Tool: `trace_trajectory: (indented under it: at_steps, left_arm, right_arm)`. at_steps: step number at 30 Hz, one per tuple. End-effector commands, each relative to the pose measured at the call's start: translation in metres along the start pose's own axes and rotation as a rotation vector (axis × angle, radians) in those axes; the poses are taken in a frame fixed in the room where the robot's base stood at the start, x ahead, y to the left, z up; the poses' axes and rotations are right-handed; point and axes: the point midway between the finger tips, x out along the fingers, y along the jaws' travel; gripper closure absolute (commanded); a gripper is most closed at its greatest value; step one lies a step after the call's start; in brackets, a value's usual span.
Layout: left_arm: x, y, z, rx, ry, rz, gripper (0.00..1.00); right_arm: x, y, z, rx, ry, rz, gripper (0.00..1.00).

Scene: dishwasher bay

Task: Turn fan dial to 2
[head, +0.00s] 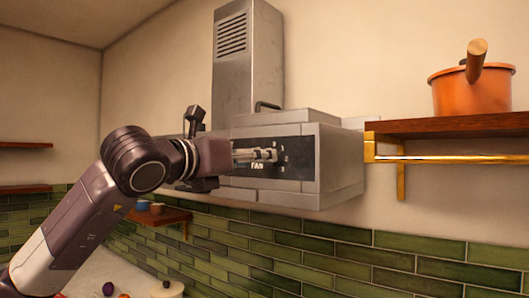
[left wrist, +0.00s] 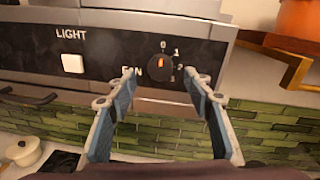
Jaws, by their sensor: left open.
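The fan dial (left wrist: 159,70) is a dark round knob with an orange mark, on the black panel (left wrist: 108,61) of the range hood. The mark points up, close to the 0. The numbers 1 and 2 show to its right. My left gripper (left wrist: 164,88) is open, with its blue-padded fingers on either side of the dial and apart from it in the picture. In the head view my left gripper (head: 270,154) is in front of the panel by the FAN label and hides most of the dial. My right gripper is not in view.
A white square light switch (left wrist: 73,63) is left of the dial. The grey range hood (head: 334,160) has a shelf (head: 450,126) with an orange pot (head: 472,92) to its right. A gold rail (head: 445,158) runs under that shelf. Green tiles (head: 330,243) cover the wall below.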

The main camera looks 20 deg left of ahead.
Motion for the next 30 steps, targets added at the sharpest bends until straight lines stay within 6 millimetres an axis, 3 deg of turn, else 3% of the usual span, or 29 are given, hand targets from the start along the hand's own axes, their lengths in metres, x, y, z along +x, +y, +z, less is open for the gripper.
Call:
trace_trajectory:
  at_steps: [1, 9, 20, 30]
  left_arm:
    - [0.009, -0.001, 0.005, -0.002, 0.004, 0.001, 0.53]
    - [0.040, -0.001, 0.002, -0.001, 0.002, -0.002, 0.53]
    - [0.046, -0.001, 0.000, 0.000, 0.000, -0.003, 0.53]
    - [0.046, -0.001, 0.000, 0.000, 0.000, -0.003, 0.89]
  right_arm:
    - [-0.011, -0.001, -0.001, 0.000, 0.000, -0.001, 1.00]
    - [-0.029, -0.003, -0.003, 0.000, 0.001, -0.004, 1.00]
    - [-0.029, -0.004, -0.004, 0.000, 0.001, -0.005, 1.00]
    - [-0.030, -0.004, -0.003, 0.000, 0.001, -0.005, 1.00]
